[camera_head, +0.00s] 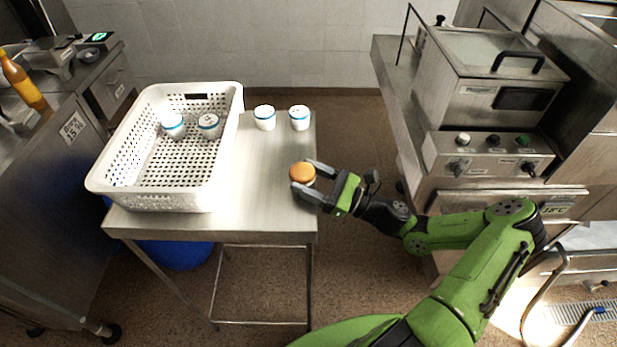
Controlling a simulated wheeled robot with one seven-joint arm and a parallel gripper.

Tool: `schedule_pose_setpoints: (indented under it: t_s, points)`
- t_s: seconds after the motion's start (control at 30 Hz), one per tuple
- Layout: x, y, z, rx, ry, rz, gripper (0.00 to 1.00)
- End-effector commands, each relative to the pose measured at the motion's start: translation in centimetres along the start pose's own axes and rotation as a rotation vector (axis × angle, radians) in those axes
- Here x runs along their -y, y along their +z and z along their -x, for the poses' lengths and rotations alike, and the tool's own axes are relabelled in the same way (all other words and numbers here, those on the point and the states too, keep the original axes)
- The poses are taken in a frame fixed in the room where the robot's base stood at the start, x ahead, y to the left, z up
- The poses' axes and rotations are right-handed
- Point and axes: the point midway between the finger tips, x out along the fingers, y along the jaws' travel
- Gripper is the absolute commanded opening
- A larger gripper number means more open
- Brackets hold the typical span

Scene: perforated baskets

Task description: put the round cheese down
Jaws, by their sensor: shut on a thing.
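The round cheese (302,173) is a small orange-topped round piece near the right edge of the steel table (262,210). My gripper (304,181) reaches in from the right, with one finger on each side of the cheese, and is shut on it. The cheese is at or close above the table top; I cannot tell whether it touches. Its lower part is partly hidden by the near finger.
A white perforated basket (150,196) fills the table's left side, with two white blue-banded containers (209,126) inside. Two similar containers (265,118) (299,118) stand at the table's back right. The table between basket and gripper is clear. A steel appliance (490,90) stands at right.

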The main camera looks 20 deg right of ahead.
Motion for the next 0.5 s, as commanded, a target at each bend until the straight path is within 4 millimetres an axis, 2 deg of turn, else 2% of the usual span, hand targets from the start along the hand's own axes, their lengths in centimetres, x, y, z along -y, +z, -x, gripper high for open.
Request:
schedule_pose_setpoints:
  t_s: [0.4,0.43,0.5]
  points:
    - [-0.2,-1.2,0.3,-0.004,0.001,0.0,0.24]
    - [-0.2,-1.3,0.3,-0.006,0.001,-0.001,0.63]
    - [-0.2,-1.4,0.3,-0.008,0.002,-0.001,0.74]
